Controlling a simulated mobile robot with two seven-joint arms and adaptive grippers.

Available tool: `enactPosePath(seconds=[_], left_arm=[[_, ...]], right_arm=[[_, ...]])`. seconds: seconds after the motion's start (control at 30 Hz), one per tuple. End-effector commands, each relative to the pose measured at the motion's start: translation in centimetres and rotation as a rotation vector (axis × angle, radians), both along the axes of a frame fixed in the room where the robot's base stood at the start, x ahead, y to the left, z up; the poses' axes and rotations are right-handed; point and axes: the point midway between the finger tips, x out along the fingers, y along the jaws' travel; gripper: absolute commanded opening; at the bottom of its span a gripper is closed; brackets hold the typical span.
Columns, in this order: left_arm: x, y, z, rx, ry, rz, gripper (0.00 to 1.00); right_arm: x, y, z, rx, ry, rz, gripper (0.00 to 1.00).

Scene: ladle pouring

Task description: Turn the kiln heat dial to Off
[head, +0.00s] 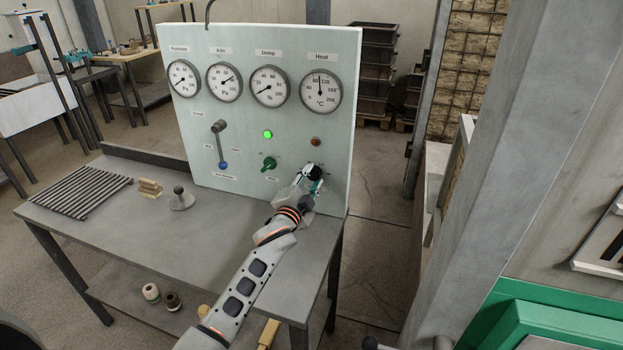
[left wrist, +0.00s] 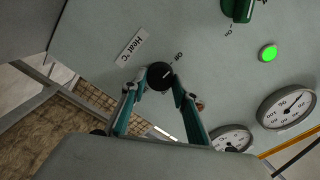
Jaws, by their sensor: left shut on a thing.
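The kiln heat dial is a round black knob (left wrist: 158,73) on the pale panel, near the "Heat °C" label (left wrist: 131,47). A short light mark on its face points toward small print that I cannot read for sure. My left gripper (head: 314,173) reaches the panel's lower right in the head view. In the left wrist view its two teal fingers (left wrist: 161,84) are closed on the knob from either side. The fingers hide most of the dial (head: 309,168) in the head view. My right gripper is not in view.
The panel (head: 236,125) carries several gauges; the Heat gauge (head: 321,91) needle points nearly straight up. Left of the dial are a green knob (head: 269,163), a lit green lamp (head: 268,134) and a lever (head: 219,127). A dim red lamp (head: 316,141) sits just above the dial.

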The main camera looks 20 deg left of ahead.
Motion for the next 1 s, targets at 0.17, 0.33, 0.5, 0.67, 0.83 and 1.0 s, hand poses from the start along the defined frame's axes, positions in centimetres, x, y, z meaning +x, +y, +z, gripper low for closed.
enactPosePath(seconds=[0.17, 0.33, 0.5, 0.67, 0.83, 1.0], left_arm=[[0.0, 0.0, 0.1, -0.001, -0.002, 0.000, 0.37], [0.0, 0.0, 0.1, 0.000, -0.001, 0.000, 0.46], [0.0, 0.0, 0.0, 0.001, -0.001, 0.001, 0.46], [-0.7, 0.0, -0.1, 0.001, 0.000, 0.000, 0.46], [-3.1, 0.1, -0.1, 0.002, 0.000, -0.001, 0.46], [-6.6, 0.2, -0.1, 0.001, 0.000, -0.001, 0.46]], right_arm=[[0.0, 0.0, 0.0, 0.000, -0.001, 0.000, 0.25], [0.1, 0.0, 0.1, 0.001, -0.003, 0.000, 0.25], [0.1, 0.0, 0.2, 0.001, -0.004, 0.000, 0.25], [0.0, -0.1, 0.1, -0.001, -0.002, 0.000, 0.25], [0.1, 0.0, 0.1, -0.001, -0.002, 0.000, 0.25], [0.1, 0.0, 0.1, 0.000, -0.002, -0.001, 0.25]])
